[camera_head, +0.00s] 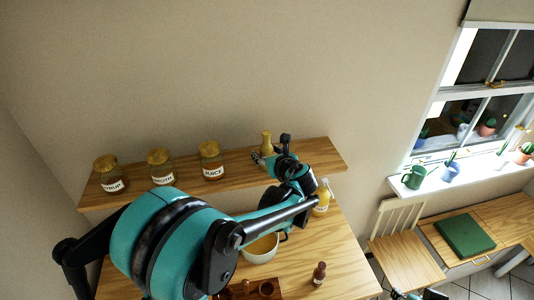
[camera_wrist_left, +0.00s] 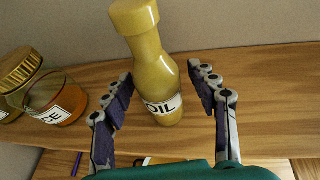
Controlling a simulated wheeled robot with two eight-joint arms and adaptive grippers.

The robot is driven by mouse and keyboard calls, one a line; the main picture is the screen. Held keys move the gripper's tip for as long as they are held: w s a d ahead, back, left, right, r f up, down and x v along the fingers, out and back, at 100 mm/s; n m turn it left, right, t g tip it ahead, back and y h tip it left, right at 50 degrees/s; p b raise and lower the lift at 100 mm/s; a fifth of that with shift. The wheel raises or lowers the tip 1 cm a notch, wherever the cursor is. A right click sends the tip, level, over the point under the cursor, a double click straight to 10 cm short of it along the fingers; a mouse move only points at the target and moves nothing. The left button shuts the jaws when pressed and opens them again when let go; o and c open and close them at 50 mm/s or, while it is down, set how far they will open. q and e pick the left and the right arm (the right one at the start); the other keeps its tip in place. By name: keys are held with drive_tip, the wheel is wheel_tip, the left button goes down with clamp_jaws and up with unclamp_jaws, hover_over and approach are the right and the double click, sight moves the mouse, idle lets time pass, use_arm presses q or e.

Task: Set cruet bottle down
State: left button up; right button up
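The cruet bottle (camera_head: 266,143) is yellow, with a round stopper and an OIL label. It stands on the wooden wall shelf (camera_head: 322,155), to the right of the jars. In the left wrist view the bottle (camera_wrist_left: 152,62) looks upright, with its base on the shelf (camera_wrist_left: 255,75). My left gripper (camera_wrist_left: 160,95) is open, one finger on each side of the bottle, with gaps visible between fingers and glass. In the head view the left gripper (camera_head: 270,160) is at the bottle's lower part and partly hides it. Only a small part of my right gripper (camera_head: 420,295) shows at the bottom edge.
Jars labelled SYRUP (camera_head: 109,176), BROTH (camera_head: 161,168) and JUICE (camera_head: 210,161) stand left on the shelf. Below are a yellow bottle (camera_head: 321,200), a white bowl (camera_head: 262,255) and a small brown bottle (camera_head: 319,274) on the table (camera_head: 340,255). Shelf right of the cruet is clear.

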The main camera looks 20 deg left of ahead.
use_arm(q)
drive_tip(key=shift+r, duration=0.15)
drive_tip(key=shift+s+d+r, duration=0.15)
drive_tip(key=v, duration=1)
drive_tip(key=s+d+f+n+h, duration=0.1)
drive_tip(key=s+f+n+h, duration=0.2)
drive_tip(key=s+n, duration=0.3)
drive_tip(key=s+d+f+n+g+h, duration=0.1)
drive_tip(key=s+d+f+n+h, duration=0.1)
drive_tip(key=s+n, duration=0.5)
drive_tip(key=s+d+f+n+g+h, duration=0.1)
drive_tip(key=s+f+n+h, duration=0.3)
drive_tip(key=n, duration=0.9)
drive_tip(key=s+d, duration=0.1)
drive_tip(key=s, duration=0.2)
drive_tip(key=shift+s+f+n+h, duration=0.25)
drive_tip(key=shift+f+n+h, duration=0.1)
drive_tip(key=shift+n+h, duration=0.05)
drive_tip(key=shift+d, duration=0.1)
